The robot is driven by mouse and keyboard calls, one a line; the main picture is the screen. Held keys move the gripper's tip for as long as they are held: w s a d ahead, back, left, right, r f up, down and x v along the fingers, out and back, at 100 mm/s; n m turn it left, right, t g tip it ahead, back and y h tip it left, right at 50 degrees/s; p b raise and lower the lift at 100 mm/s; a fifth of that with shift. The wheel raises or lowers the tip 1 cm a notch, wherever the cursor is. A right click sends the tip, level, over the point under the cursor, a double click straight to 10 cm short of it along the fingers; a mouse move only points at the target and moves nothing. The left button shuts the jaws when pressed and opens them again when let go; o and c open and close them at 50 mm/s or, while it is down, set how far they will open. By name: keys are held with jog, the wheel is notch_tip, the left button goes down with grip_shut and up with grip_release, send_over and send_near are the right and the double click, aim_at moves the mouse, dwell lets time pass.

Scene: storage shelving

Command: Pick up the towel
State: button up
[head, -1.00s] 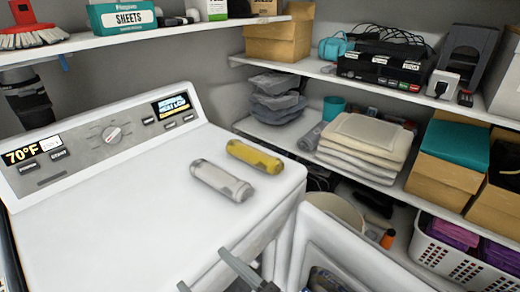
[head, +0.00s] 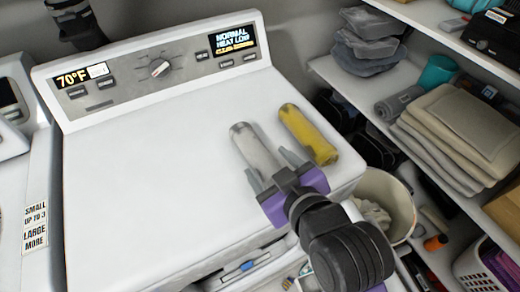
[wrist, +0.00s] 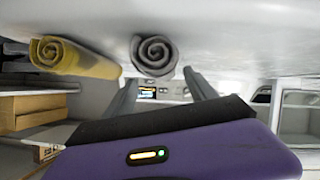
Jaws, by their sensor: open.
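Two rolled towels lie side by side on the white dryer top. The grey rolled towel (head: 254,146) is on the left and the yellow one (head: 308,134) on the right. In the wrist view, which looks upside down, the spiral end of the grey roll (wrist: 154,54) shows between my fingers and the yellow roll (wrist: 75,58) is off to the left. My gripper (head: 272,168) is open at the near end of the grey roll, with its fingers pointing toward it. Nothing is held. I cannot tell whether the fingers touch the roll.
The dryer's control panel (head: 160,68) rises behind its top (head: 150,160). At right, a shelf holds folded towels (head: 462,135), a grey rolled towel (head: 398,103) and a grey stack (head: 368,42). A bin (head: 397,205) stands below. The dryer top's left side is clear.

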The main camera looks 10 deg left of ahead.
aim_at(262, 160)
jog(key=shift+a+p+x, duration=0.25)
jog(key=shift+p+x, duration=0.05)
jog(key=shift+x, duration=2.45)
jog(key=shift+s+r, duration=0.1)
jog(key=shift+s, duration=0.05)
jog(key=c, duration=1.2)
jog(key=shift+c, duration=0.9)
jog(key=shift+r, duration=0.15)
